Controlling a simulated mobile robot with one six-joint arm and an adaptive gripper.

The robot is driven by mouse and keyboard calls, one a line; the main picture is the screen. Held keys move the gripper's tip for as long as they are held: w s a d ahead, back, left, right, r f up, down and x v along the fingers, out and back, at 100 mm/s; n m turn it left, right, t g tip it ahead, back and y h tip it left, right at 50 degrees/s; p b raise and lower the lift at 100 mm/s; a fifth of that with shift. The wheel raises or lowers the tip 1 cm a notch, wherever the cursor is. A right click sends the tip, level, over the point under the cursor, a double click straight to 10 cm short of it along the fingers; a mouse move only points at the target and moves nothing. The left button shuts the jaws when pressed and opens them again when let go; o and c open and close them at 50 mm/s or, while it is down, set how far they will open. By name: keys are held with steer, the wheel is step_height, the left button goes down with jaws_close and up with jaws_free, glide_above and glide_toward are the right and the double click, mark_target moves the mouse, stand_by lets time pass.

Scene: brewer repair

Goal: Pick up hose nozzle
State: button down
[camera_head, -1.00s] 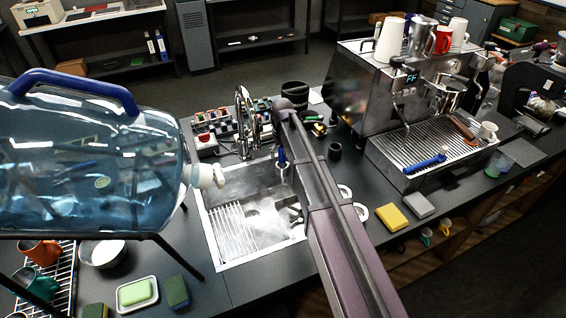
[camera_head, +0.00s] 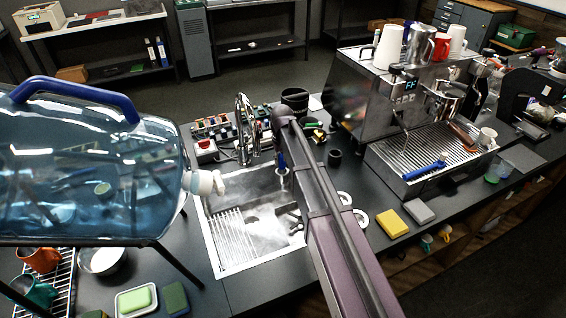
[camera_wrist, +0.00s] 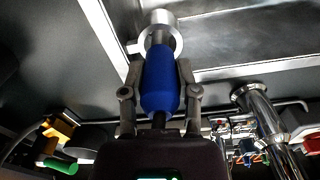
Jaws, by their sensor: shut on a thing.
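The hose nozzle (camera_wrist: 161,82) has a blue body and a pale metal tip. In the wrist view my gripper (camera_wrist: 161,92) is shut on its blue body, with one finger on each side. The tip points toward the sink (camera_wrist: 240,35). In the head view the nozzle (camera_head: 282,160) shows as a small blue and grey piece beside my arm, over the sink's (camera_head: 244,268) back right part. My gripper is mostly hidden behind my arm there. I cannot tell from these views whether the nozzle touches its holder.
A large blue water jug (camera_head: 85,170) lies at the left, its spout toward the sink. The chrome faucet (camera_head: 243,130) stands behind the sink. A coffee machine (camera_head: 405,85) stands at the right. Yellow (camera_head: 392,222) and grey (camera_head: 418,211) sponges lie right of my arm.

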steer(key=shift+r, duration=0.2)
step_height(320, 180, up, 10)
steer(key=p, duration=0.9)
steer(key=shift+f+p, duration=0.2)
steer(key=shift+p, duration=0.2)
steer(key=shift+r+p, duration=3)
steer(key=shift+f, duration=0.15)
step_height(320, 180, down, 4)
steer(key=b, duration=0.4)
steer(key=shift+f+b, duration=0.15)
steer(key=shift+b, duration=0.15)
steer(key=shift+s, duration=0.15)
